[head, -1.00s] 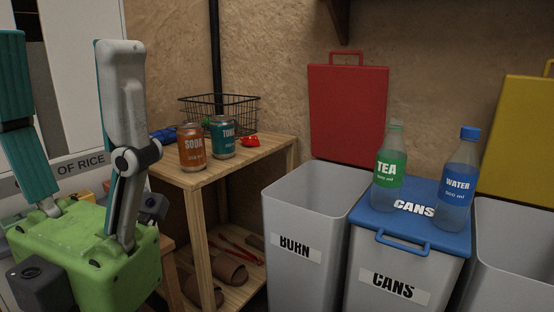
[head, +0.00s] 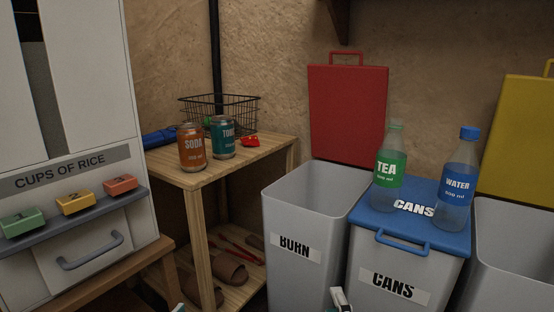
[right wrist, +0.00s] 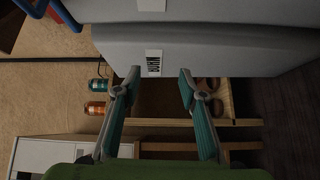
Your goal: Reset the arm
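My right gripper (right wrist: 160,72) is open and empty in the right wrist view, its two teal and grey fingers apart. Beyond it, that turned view shows a grey bin and the wooden shelf. In the head view, a pale fingertip (head: 340,299) shows at the bottom edge in front of the CANS bin; it seems to be my right gripper's. A tiny sliver (head: 178,308) at the bottom edge further left may be my left gripper's tip. The rest of the left gripper is out of frame.
A cabinet (head: 75,110) with coloured blocks stands at left. A wooden shelf (head: 245,155) holds a soda can (head: 191,148), a tonic can (head: 222,138) and a wire basket. The BURN bin (head: 300,262) is open. Tea (head: 389,170) and water (head: 460,182) bottles stand on the blue CANS lid (head: 375,225).

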